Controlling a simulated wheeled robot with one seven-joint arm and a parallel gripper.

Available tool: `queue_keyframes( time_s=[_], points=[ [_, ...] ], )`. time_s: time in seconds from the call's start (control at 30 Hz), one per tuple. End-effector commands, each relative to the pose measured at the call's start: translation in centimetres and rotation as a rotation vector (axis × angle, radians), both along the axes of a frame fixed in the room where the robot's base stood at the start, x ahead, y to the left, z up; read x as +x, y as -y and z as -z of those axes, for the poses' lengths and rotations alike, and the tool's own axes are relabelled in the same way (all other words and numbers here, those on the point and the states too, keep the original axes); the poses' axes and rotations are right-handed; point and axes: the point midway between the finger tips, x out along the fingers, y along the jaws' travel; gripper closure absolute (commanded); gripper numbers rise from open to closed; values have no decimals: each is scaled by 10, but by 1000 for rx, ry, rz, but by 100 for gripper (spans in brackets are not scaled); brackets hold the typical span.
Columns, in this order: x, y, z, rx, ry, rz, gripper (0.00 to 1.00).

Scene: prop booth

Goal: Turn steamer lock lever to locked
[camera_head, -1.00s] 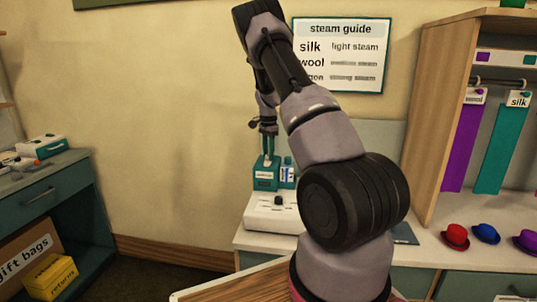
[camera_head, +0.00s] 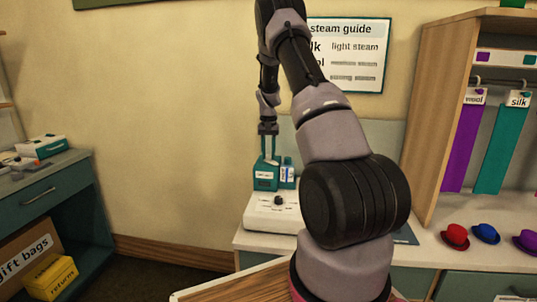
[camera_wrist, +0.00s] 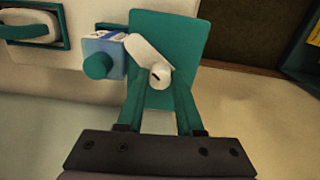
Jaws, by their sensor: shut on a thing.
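The steamer's teal block (camera_head: 265,180) stands at the back left end of the counter, with a label on its front. My gripper (camera_head: 267,157) points down onto it from above. In the wrist view, a white lever (camera_wrist: 146,53) with a round end lies slanted over the block's teal top (camera_wrist: 180,30). My gripper's teal fingers (camera_wrist: 158,84) close in on the lever's round end and are shut on it. The fingertips partly blend with the teal top. I cannot read a locked mark in either view.
A blue and white bottle (camera_head: 287,173) stands close beside the teal block; its teal cap (camera_wrist: 98,65) is near my left finger. A white unit with a black knob (camera_head: 272,213) sits in front. Hats (camera_head: 455,237) are at the right. The wall side on the left is free.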

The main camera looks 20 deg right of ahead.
Motion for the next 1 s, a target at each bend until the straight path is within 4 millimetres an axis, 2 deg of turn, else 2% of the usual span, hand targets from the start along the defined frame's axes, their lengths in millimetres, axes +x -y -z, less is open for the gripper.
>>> queue_keyframes(
  time_s=[0.6, 1.0],
  points=[
    [1, 1, -1, 0, 2, -544, 100],
    [1, 0, -1, -1, 2, -723, 100]
  ],
)
